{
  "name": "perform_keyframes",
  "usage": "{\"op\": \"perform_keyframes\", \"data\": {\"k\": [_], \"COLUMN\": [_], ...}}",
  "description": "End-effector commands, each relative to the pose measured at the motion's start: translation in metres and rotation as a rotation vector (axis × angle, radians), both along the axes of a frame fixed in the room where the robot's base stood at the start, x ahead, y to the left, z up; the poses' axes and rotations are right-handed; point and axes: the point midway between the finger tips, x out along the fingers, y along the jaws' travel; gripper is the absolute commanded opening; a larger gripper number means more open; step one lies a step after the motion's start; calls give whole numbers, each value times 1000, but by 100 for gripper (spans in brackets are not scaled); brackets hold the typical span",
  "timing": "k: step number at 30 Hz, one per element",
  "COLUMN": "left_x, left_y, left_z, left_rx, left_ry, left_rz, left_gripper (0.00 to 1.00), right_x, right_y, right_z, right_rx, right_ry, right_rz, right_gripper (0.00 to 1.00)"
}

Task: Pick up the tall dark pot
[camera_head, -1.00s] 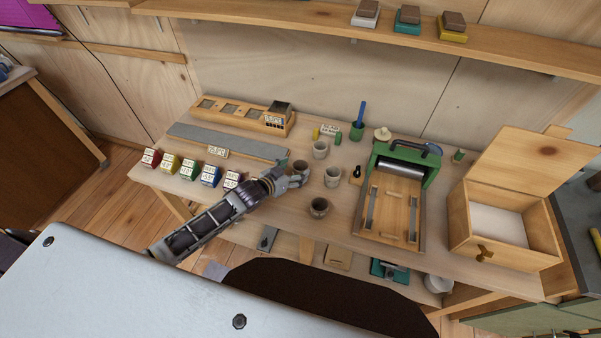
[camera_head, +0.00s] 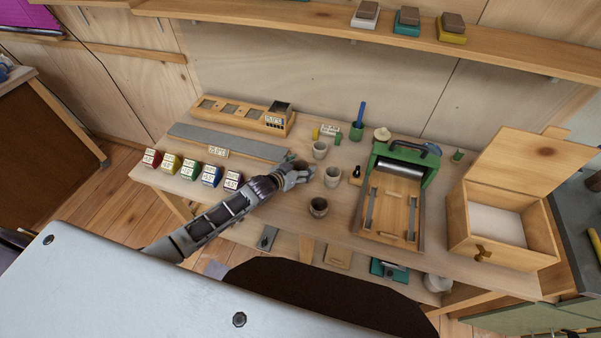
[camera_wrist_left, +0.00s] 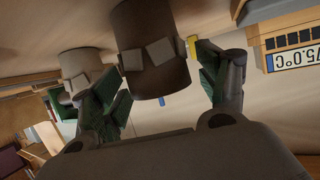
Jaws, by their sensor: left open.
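A tall dark brown pot (camera_wrist_left: 152,52) shows large in the left wrist view. It stands between the two spread fingers of my left gripper (camera_wrist_left: 165,90); I cannot tell whether they touch it. In the head view my left gripper (camera_head: 304,172) is at the pot's place on the workbench and hides most of it. The left gripper is open. A lighter grey pot (camera_wrist_left: 84,66) stands beside the dark pot in the wrist view. My right gripper is not in view.
Close by on the bench (camera_head: 270,220) stand a light pot (camera_head: 320,150), another pot (camera_head: 332,176) and a short dark pot (camera_head: 318,207). A green press (camera_head: 400,172) and an open wooden box (camera_head: 505,220) are to the right. Coloured blocks (camera_head: 211,176) line the left front.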

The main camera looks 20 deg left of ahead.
Motion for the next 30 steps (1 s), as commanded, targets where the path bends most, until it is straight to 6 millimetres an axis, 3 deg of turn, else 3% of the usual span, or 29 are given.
{"op": "perform_keyframes", "data": {"k": [8,21,30], "left_x": [0,0,0], "left_y": [0,0,0], "left_z": [0,0,2], "left_rx": [0,0,0], "left_ry": [0,0,-1], "left_rz": [0,0,0], "left_gripper": [74,21,21], "right_x": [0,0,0], "right_y": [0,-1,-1], "right_z": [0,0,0], "right_rx": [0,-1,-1], "right_ry": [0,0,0], "right_rz": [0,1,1], "right_gripper": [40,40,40]}}
